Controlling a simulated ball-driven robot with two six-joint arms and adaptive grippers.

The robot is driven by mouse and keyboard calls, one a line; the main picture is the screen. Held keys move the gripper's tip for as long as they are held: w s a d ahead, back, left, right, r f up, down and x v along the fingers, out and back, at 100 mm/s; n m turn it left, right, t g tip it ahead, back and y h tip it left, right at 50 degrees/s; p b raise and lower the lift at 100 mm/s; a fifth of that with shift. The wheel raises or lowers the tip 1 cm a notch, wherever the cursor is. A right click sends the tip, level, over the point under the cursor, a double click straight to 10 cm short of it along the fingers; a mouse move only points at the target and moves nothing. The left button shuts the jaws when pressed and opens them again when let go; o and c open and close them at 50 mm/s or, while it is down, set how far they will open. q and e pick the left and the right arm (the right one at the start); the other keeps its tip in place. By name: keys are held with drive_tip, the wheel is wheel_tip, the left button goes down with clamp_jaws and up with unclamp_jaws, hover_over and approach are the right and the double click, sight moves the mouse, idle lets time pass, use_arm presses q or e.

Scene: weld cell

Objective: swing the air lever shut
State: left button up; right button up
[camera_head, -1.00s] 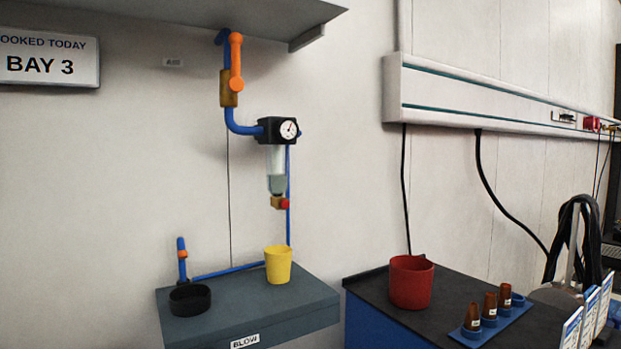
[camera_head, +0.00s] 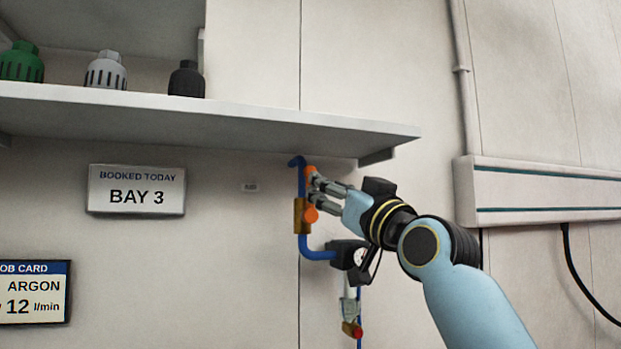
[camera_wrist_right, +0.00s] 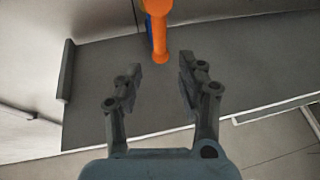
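The orange air lever (camera_head: 310,171) stands upright along the blue pipe, above its brass valve body (camera_head: 301,216). Its round orange pivot (camera_head: 311,215) shows just below my fingers. My right gripper (camera_head: 314,187) is at the lever from the right, and its fingers hide the lever's middle. In the right wrist view the lever (camera_wrist_right: 158,32) comes down from the top, its end near the gap between my open fingertips (camera_wrist_right: 160,74). The fingers look clear of it on both sides; I cannot tell whether they touch it. My left gripper is out of view.
A grey shelf (camera_head: 215,117) juts out above the lever, holding green, grey and black caps. The regulator with its gauge (camera_head: 347,254) hangs below, partly behind my wrist. A BAY 3 sign (camera_head: 136,190) is at left. A white wall rail (camera_head: 545,190) is at right.

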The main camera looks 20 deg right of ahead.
drive_tip(key=p+x, duration=0.1)
drive_tip(key=x, duration=0.5)
drive_tip(key=shift+w+a+r, duration=0.1)
drive_tip(key=shift+w+a+r+p, duration=0.1)
drive_tip(key=shift+w+p, duration=0.2)
drive_tip(key=shift+w, duration=0.25)
clamp_jaws()
